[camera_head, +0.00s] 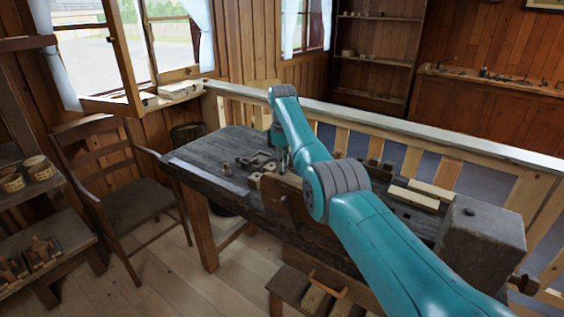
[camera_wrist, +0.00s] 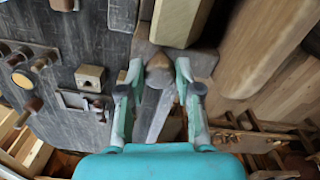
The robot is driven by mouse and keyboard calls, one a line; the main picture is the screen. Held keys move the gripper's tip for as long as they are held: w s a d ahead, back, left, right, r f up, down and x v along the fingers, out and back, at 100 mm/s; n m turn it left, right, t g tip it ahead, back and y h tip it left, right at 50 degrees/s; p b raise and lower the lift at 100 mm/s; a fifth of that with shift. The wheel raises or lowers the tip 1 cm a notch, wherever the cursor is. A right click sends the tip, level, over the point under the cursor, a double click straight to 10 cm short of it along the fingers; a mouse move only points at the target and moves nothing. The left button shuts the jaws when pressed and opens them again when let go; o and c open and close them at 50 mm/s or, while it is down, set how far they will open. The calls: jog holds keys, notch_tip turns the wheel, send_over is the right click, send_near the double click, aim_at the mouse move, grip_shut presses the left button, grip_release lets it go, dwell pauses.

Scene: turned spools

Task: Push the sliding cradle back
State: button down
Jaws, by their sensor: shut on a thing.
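My gripper (camera_wrist: 158,78) has its two teal fingers on either side of a brown wooden piece (camera_wrist: 159,72) with a peaked end, and is shut on it. This piece may be part of the sliding cradle; I cannot tell for sure. A grey bar (camera_wrist: 154,112) runs from it toward my palm. A pale squared wooden bar (camera_wrist: 180,20) lies just beyond the fingertips. In the head view my gripper (camera_head: 283,158) reaches down to the dark workbench (camera_head: 196,157), and my arm hides much of what lies behind it.
A small wooden block with a hole (camera_wrist: 90,77) and a metal plate (camera_wrist: 76,100) lie left of my fingers. A large pale wooden length (camera_wrist: 265,45) lies to the right. A chair (camera_head: 137,198) stands left of the bench, and a railing (camera_head: 400,124) runs behind it.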

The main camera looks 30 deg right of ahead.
jog(key=shift+w+a+r, duration=0.1)
jog(key=shift+w+a, duration=0.05)
jog(key=shift+w, duration=0.05)
jog(key=c, duration=0.8)
grip_release()
notch_tip(320, 180, up, 12)
jog(key=shift+f, duration=0.1)
